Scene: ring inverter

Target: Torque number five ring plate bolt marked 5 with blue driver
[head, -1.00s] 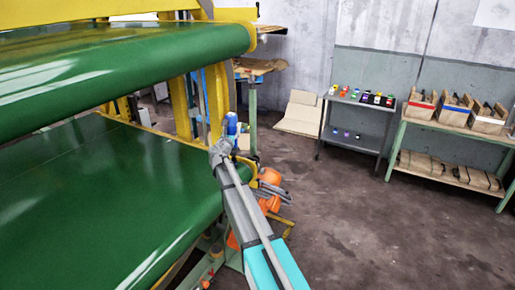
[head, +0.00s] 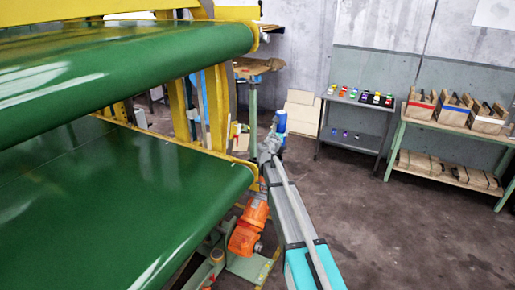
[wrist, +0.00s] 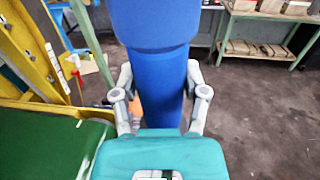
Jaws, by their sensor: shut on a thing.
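The blue driver (wrist: 155,60) is upright and large in the wrist view, between the two fingers of my gripper (wrist: 160,100). My gripper is shut on it. In the head view the blue driver (head: 281,121) shows small at the end of my arm, and my gripper (head: 270,145) is just right of the green conveyor's end. The driver's tip is hidden. I cannot make out the ring plate or a bolt marked 5 in either view.
Two green conveyor belts (head: 130,180) in a yellow frame (head: 216,105) fill the left. An orange motor (head: 249,225) sits below the lower belt's end. A shelf (head: 355,100) with small coloured items and a bench (head: 455,125) with wooden boxes stand behind. The floor at right is clear.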

